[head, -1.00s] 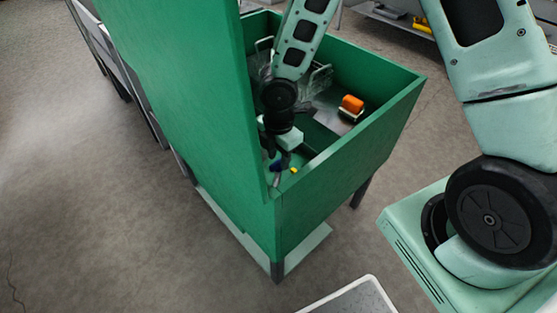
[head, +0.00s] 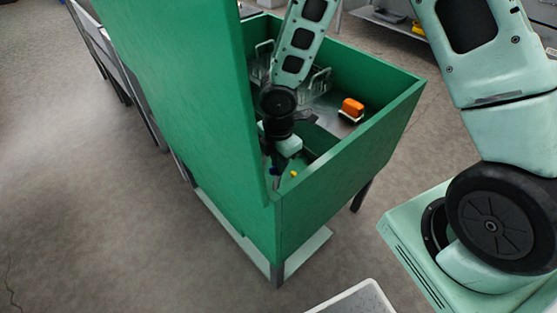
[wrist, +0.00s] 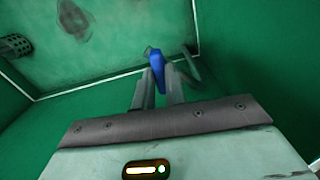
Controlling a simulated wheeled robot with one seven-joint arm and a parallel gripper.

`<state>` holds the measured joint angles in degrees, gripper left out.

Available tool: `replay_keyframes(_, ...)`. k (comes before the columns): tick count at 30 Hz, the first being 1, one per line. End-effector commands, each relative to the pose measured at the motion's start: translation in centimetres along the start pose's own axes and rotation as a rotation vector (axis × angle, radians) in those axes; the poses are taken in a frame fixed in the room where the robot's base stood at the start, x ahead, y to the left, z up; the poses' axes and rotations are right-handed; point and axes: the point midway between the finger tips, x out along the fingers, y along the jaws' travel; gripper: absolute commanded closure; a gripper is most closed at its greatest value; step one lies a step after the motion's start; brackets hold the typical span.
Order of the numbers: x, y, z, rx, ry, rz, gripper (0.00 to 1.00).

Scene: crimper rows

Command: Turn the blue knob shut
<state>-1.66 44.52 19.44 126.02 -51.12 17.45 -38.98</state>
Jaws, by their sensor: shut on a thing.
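The blue knob (wrist: 157,70) shows in the wrist view between the two grey fingers of my gripper (wrist: 159,80), which is shut on it. The fingers partly cover the knob. In the head view my gripper (head: 277,170) reaches down inside the green box near its front corner. The knob is mostly hidden there by the gripper and the green wall.
The green box (head: 345,150) has a tall green panel (head: 190,100) on its left. A small yellow part (head: 294,173) is right of my gripper. An orange block (head: 352,107) and wire racks (head: 318,80) lie farther inside. A dark round fitting (wrist: 15,46) shows at the wrist view's left.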

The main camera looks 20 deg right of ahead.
Motion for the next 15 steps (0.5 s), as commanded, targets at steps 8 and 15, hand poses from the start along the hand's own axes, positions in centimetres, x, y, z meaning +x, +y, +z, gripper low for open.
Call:
replay_keyframes(8, 0.00, 0.04, -0.03, 0.192, -0.001, 0.002, 1.00)
replay_keyframes(15, -0.02, 0.04, -0.05, 0.419, -0.001, 0.001, 1.00)
